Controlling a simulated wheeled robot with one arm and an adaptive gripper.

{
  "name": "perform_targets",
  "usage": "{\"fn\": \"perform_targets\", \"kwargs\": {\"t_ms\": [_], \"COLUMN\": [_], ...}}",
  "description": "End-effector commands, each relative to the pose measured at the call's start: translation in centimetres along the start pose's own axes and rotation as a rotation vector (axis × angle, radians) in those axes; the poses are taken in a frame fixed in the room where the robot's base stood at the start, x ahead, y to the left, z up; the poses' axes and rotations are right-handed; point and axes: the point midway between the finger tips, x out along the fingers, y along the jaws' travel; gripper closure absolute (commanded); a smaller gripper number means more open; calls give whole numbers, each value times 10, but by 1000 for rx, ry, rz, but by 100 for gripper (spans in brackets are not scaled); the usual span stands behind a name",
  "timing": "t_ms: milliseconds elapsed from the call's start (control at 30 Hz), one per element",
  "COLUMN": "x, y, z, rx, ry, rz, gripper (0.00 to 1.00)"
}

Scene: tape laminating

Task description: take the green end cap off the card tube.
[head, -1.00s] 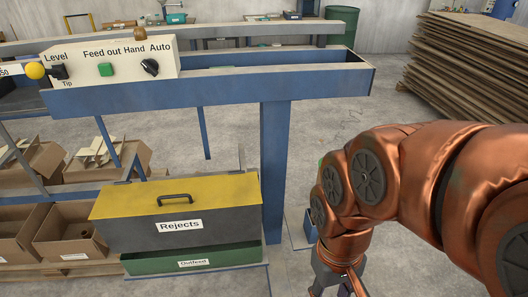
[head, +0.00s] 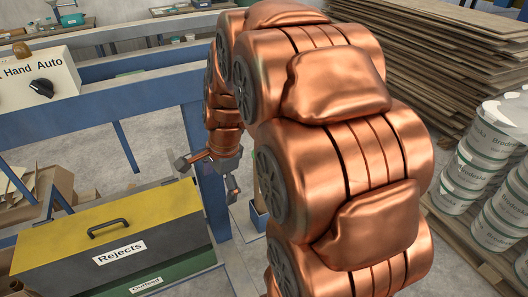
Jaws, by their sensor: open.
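My gripper (head: 207,178) hangs from the copper arm in the middle of the head view, open and empty, in front of the blue post and right of the rejects box. I cannot make out the card tube or its green end cap clearly. A small green sliver (head: 254,154) shows at the edge of my arm, just right of the gripper; it is too small to name. A blue container (head: 258,217) stands on the floor below it, partly hidden by my arm, which also covers much of the space behind it.
The rejects box (head: 120,250) with a yellow lid and black handle stands at the lower left. The blue frame (head: 150,104) runs behind the gripper, with a control panel (head: 30,80) at left. White buckets (head: 480,160) and stacked boards (head: 440,60) are at right.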

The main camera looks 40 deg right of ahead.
Motion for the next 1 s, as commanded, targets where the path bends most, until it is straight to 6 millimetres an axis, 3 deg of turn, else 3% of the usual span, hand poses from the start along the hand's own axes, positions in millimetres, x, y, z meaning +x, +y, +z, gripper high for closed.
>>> {"fn": "perform_targets", "kwargs": {"t_ms": [200,333,500,700,1000], "x": [5,8,11,12,32], "y": [-57,-78,-88,-90,-96], "z": [-94,-155,-218,-252,-256], "rx": [667,1037,1397,1586,1602], "ry": [-13,-36,-72,-97,-101], "rz": [-124,-203,-280,-325,-327], "gripper": [0,0,0,0,0]}}
